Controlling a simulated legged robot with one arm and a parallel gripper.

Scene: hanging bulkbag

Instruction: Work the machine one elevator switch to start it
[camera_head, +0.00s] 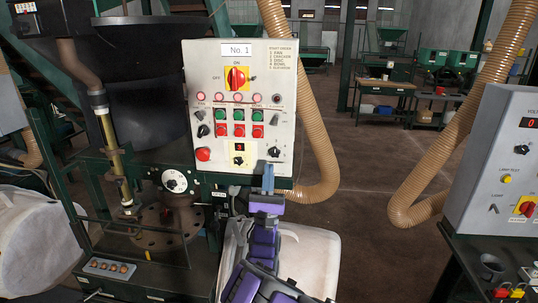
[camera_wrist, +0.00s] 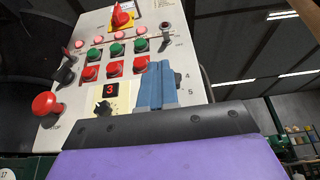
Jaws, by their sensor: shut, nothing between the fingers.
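The machine one control panel (camera_head: 222,70), a pale box labelled No. 1, stands upright ahead. It has a red rotary switch (camera_head: 237,78), a row of lit lamps, and green and red push buttons. A small lever switch (camera_head: 276,116) is at its right side; it also shows in the wrist view (camera_wrist: 165,40). A black knob (camera_head: 274,152) is below it. Labels are too small to tell which is the elevator switch. My gripper (camera_head: 268,178) is shut and empty near the panel's lower right. In the wrist view its blue fingers (camera_wrist: 157,85) overlap the panel beside the knob; contact is unclear.
A red stop button (camera_head: 203,154) is at the panel's lower left. A white bag (camera_head: 305,260) is below the panel. A ribbed hose (camera_head: 318,150) curves behind it. Another grey control box (camera_head: 495,160) stands at the right. Open floor lies between.

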